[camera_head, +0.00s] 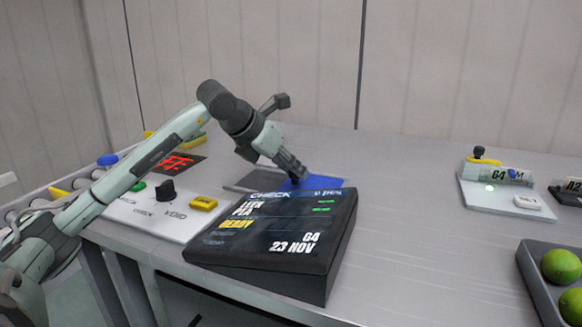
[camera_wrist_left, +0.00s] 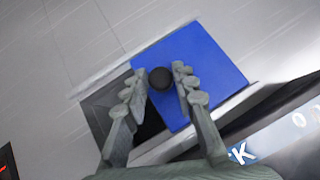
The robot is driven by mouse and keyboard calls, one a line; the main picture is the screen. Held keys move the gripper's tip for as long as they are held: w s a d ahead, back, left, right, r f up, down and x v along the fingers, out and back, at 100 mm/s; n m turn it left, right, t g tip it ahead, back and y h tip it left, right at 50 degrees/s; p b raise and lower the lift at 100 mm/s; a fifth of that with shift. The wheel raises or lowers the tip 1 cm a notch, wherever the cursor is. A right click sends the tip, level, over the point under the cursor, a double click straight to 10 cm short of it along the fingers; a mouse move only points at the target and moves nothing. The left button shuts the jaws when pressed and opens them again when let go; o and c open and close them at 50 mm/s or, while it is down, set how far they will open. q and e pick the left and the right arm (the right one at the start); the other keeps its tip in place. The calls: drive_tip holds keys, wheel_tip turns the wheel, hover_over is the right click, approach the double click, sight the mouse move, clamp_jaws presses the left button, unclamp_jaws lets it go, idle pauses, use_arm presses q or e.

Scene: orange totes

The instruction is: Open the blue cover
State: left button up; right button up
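The blue cover (camera_head: 322,183) lies flat on the table behind the black display panel, and shows larger in the left wrist view (camera_wrist_left: 212,62). A round black knob (camera_wrist_left: 160,78) stands near its left edge in that view. My left gripper (camera_head: 296,176) points down at the cover, partly hiding it in the head view. In the left wrist view its fingertips (camera_wrist_left: 160,74) sit on both sides of the knob with almost no gap. A dark, grey-edged opening (camera_wrist_left: 105,108) shows beside the cover, to its left. My right gripper is not in view.
The sloped display panel (camera_head: 275,232) stands right in front of the cover. A white board (camera_head: 150,213) with a black knob and yellow button is to the left. A switch board (camera_head: 500,190) and a dark tray (camera_head: 536,270) of green fruit are at right. The table between is clear.

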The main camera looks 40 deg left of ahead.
use_arm(q)
drive_tip(key=o, duration=0.3)
drive_tip(key=v, duration=1.2)
drive_tip(key=shift+s, duration=0.1)
drive_tip(key=shift+f, duration=0.15)
